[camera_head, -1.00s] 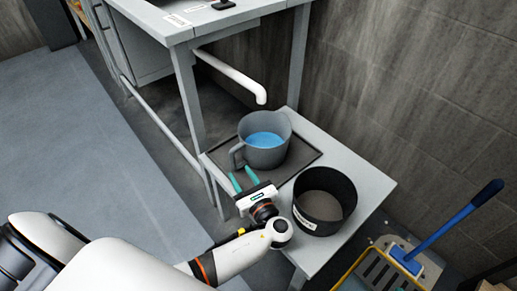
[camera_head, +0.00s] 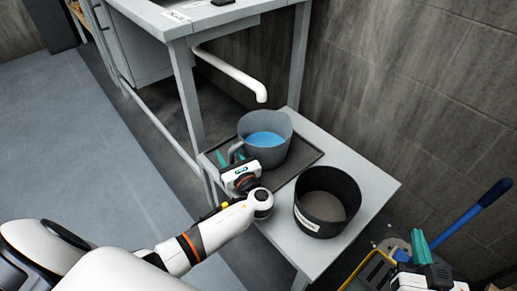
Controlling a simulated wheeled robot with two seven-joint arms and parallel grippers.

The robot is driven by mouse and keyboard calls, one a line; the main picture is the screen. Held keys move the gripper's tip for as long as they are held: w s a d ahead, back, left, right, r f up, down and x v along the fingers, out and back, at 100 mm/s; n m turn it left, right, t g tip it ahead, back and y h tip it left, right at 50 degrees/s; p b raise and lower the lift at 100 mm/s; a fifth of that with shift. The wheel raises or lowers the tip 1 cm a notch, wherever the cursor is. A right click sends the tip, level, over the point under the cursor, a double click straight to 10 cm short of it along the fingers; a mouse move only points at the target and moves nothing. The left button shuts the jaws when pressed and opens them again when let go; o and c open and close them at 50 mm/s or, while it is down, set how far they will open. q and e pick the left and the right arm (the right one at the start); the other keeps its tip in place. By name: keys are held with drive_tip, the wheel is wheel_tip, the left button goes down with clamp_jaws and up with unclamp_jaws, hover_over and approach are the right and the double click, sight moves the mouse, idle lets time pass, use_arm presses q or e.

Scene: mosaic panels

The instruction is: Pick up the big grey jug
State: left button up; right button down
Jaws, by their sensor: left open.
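The big grey jug (camera_head: 276,154) stands upright on a dark tray (camera_head: 306,153) on a low white table, with blue liquid inside. Its handle (camera_head: 232,150) faces left. My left gripper (camera_head: 230,157) is open, its teal fingers at the jug's handle. Whether a finger touches the handle I cannot tell, as the gripper body hides the lower part of the handle. My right gripper (camera_head: 421,246) shows at the lower right, away from the jug. Its finger gap is not clear.
A black round pot (camera_head: 322,223) stands on the low table (camera_head: 368,178) near the tray. A white pipe (camera_head: 232,72) ends above and behind the jug. A blue-handled tool (camera_head: 472,212) and a yellow-rimmed bucket (camera_head: 368,271) are at the lower right. A grey wall lies behind.

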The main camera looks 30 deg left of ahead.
use_arm(q)
clamp_jaws()
idle(1.3)
drive_tip(key=shift+r, duration=0.1)
